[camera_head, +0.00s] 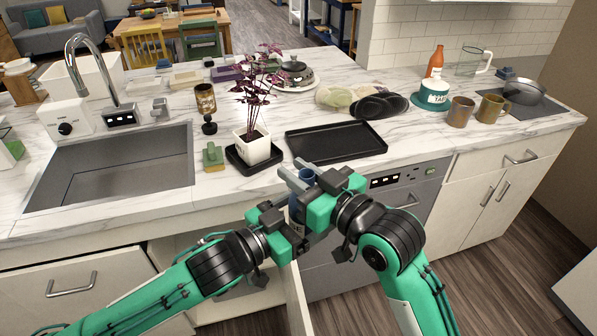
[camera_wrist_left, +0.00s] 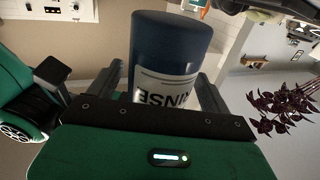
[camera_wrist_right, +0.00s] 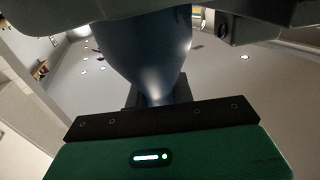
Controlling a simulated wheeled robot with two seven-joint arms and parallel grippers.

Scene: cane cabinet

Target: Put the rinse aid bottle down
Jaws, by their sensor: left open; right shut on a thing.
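The rinse aid bottle (camera_head: 306,175) is dark blue and mostly hidden between my two grippers in the head view, in front of the counter edge. The left wrist view shows its blue body (camera_wrist_left: 170,45) and a white label with part of the word RINSE. The right wrist view shows its tapering part (camera_wrist_right: 150,55). My right gripper (camera_head: 306,178) is shut on the bottle. My left gripper (camera_head: 272,210) is open, with its fingers on either side of the labelled part; whether they touch it cannot be told.
The marble counter (camera_head: 400,152) holds a black tray (camera_head: 335,142), a potted purple plant (camera_head: 252,148) and a green sponge (camera_head: 213,156) near the front. A sink (camera_head: 110,165) is at left. Below, a cabinet door (camera_head: 296,300) stands open beside the dishwasher (camera_head: 410,195).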

